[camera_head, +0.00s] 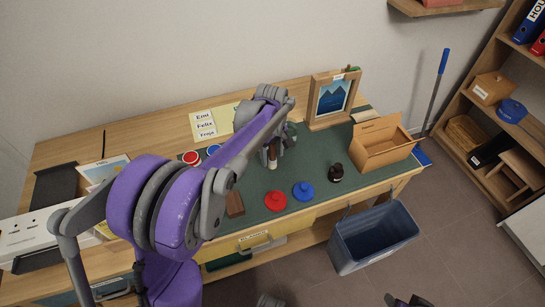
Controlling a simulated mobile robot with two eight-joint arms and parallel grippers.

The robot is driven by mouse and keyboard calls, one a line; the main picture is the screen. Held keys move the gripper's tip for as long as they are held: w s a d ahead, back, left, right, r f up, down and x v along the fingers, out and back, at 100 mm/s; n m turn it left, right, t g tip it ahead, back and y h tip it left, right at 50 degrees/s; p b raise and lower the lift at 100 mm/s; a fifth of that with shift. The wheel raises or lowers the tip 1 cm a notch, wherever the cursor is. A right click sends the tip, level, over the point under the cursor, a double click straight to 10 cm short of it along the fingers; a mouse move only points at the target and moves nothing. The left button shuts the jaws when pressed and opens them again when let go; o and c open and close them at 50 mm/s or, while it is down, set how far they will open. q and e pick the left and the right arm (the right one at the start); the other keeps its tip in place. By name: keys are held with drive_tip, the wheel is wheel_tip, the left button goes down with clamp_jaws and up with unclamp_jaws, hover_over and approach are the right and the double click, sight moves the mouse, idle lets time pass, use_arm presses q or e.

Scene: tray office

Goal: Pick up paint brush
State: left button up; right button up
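My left gripper (272,148) is over the green mat on the desk, reached by my purple and grey arm from the left. A small upright thing with a pale upper part and a brown lower part (272,157) shows right at its fingers. It may be the paint brush, but it is too small and too covered to be sure. Whether the fingers are closed on it cannot be told. A dark and purple part of mine (405,300) shows at the bottom edge, perhaps my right gripper. Its fingers are not clear.
A red lid (276,201), a blue lid (303,191) and a dark small object (336,173) lie on the green mat (318,160). A framed picture (333,97) and an open cardboard box (382,146) stand behind. A blue bin (373,238) is on the floor.

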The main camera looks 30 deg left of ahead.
use_arm(q)
clamp_jaws()
wheel_tip(320, 180, up, 10)
drive_tip(key=shift+r+p, duration=0.1)
drive_tip(key=shift+p, duration=0.55)
